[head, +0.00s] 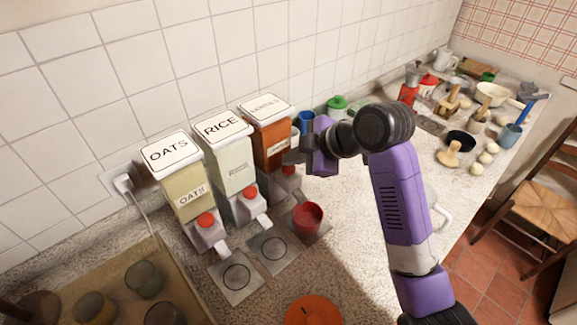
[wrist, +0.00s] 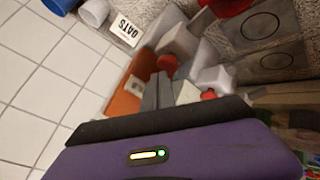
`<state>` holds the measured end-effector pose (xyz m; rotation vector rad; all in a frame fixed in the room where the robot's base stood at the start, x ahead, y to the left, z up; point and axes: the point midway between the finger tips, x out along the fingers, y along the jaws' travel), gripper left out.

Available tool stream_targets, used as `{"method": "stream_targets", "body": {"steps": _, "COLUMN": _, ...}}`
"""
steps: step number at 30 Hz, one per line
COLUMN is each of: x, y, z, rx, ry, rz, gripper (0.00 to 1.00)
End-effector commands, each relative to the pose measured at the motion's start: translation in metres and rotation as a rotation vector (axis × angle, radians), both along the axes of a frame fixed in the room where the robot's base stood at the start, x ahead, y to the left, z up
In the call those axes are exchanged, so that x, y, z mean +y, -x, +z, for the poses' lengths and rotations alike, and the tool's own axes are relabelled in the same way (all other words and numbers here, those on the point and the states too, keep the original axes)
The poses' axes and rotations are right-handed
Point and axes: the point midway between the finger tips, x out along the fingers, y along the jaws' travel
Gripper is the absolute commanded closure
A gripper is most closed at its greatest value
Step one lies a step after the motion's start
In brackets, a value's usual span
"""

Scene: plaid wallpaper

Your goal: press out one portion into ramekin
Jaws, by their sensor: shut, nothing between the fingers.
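Three dispensers stand in a row along the tiled wall: oats (head: 184,180), rice (head: 232,160) and an orange-filled one (head: 268,140) whose lid label is hard to read. Each has a red button above a grey spout. The red ramekin (head: 308,216) sits upright on the pad before the orange-filled dispenser; its edge shows in the wrist view (wrist: 226,4). My gripper (head: 290,157) is shut and empty, in front of the orange-filled dispenser, just above its red button (head: 288,170). The wrist view shows the fingers (wrist: 158,90) close to that button (wrist: 167,66); contact cannot be told.
Empty circle-marked pads (head: 237,277) lie before oats and rice. An orange round dish (head: 312,310) is at the front edge. A blue cup (head: 305,120) and green-lidded pot (head: 338,106) stand behind my gripper. Crowded kitchenware fills the far right counter.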

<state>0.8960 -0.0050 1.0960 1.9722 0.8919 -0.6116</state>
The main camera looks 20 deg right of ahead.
Motion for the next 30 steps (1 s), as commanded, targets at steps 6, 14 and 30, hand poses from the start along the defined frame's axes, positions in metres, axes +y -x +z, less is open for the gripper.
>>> {"method": "stream_targets", "body": {"steps": 6, "x": 0.0, "y": 0.0, "z": -0.003, "rx": 0.0, "ry": 0.0, "rz": 0.0, "gripper": 1.0}}
{"method": "stream_targets", "body": {"steps": 14, "x": 0.0, "y": 0.0, "z": -0.005, "rx": 0.0, "ry": 0.0, "rz": 0.0, "gripper": 1.0}}
{"method": "stream_targets", "body": {"steps": 30, "x": 0.0, "y": 0.0, "z": -0.012, "rx": 0.001, "ry": 0.0, "rz": 0.001, "gripper": 1.0}}
